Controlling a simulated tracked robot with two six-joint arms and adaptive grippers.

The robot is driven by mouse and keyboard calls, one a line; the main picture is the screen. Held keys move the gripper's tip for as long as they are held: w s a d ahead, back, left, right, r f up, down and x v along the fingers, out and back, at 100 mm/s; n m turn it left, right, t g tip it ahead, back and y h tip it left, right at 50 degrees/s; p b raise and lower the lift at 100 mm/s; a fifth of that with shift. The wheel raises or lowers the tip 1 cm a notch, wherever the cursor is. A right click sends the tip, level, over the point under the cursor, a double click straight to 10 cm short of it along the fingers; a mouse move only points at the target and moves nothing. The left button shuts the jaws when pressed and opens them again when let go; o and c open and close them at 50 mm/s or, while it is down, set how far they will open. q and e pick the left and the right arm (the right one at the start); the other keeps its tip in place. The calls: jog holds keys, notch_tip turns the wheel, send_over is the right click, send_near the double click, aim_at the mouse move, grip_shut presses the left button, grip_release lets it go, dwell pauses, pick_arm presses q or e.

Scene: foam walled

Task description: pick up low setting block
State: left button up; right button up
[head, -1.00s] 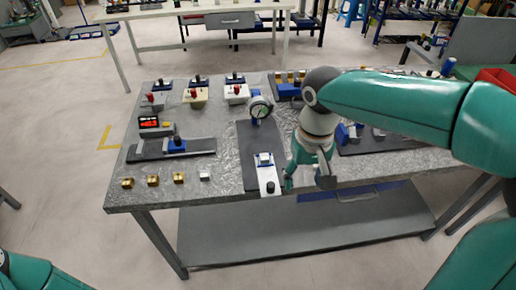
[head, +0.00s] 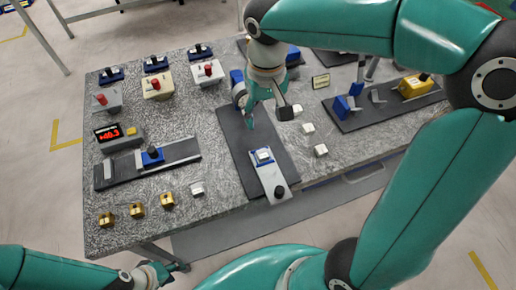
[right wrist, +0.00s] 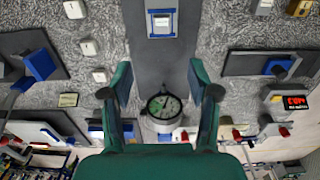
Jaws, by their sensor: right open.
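I cannot tell which block is the low setting block. Another pale block (head: 197,188) stands beside brass blocks at the front left. My right gripper (head: 268,114) is open and empty above the mat, left of the white row. In the right wrist view, its spread fingers (right wrist: 160,85) frame a dial gauge (right wrist: 163,106) below. My left gripper (head: 163,270) is low at the table's front edge; its jaws are unclear.
A blue-and-white fixture (head: 266,160) lies on the mat. Brass blocks (head: 137,210), a red-digit display (head: 109,133) and red-knobbed boxes (head: 158,86) stand on the left. A dark board with blue and yellow fixtures (head: 415,86) is at right. A small label plate (head: 321,81) stands behind the white blocks.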

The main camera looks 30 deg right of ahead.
send_over(262, 153)
jog(key=f, duration=0.9)
jog(key=shift+s+d+f, duration=0.15)
jog(key=shift+d+f, duration=0.05)
jog(key=shift+f, duration=0.15)
jog(key=shift+a+f+p, duration=0.2)
jog(key=shift+f+p, duration=0.3)
jog(key=shift+f, duration=2.15)
jog(key=shift+c, duration=0.3)
jog(key=c, duration=1.1)
jog(key=shift+r, duration=0.25)
